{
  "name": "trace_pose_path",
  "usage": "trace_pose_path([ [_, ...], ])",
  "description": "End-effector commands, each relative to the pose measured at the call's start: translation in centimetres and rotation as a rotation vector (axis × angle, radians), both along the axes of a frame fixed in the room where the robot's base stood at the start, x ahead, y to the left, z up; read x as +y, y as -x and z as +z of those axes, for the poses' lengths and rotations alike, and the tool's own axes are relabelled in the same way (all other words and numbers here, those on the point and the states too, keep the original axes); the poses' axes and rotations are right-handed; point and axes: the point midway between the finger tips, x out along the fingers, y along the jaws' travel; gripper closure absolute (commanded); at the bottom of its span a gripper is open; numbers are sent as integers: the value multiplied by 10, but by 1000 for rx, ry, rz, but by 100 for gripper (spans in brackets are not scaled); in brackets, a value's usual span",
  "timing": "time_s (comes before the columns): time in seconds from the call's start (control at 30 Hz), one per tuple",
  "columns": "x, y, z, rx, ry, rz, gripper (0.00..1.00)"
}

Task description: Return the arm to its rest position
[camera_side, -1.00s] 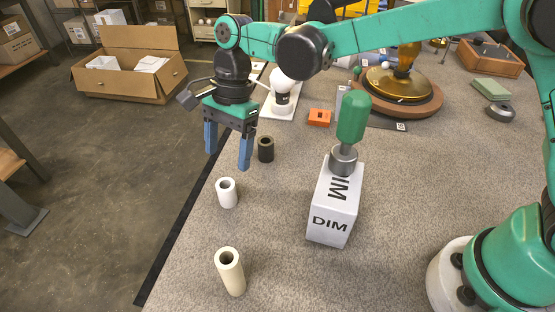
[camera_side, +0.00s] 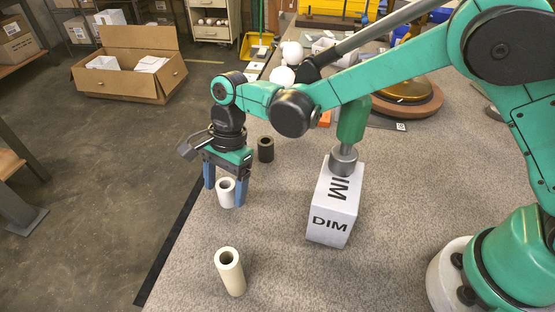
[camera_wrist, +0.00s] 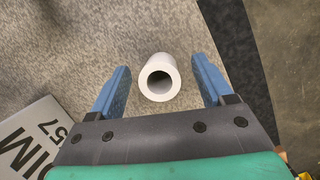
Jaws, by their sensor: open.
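My gripper (camera_side: 226,190) is open, with its two blue fingers pointing down. In the side view the fingers appear on either side of a short white tube (camera_side: 226,194). In the wrist view the white tube (camera_wrist: 158,77) stands between and slightly beyond the fingertips of my gripper (camera_wrist: 162,85), with a gap on each side. Nothing is held. I cannot tell how high the fingertips are above the table.
A cream tube (camera_side: 230,272) stands nearer the camera and a black tube (camera_side: 265,149) behind. A white DIM box (camera_side: 334,208) with a green-handled tool (camera_side: 350,125) stands right, close under my arm. The table's dark edge is left. Lamp parts and bulbs (camera_side: 282,76) sit at the back.

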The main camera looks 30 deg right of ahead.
Motion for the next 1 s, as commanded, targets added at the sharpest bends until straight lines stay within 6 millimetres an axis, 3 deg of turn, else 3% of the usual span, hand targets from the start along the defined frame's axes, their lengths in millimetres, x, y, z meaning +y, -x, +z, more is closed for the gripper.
trace_pose_path([
  [0.6,0,0,124,0,0,0,27],
  [1.0,0,0,194,0,0,0,27],
])
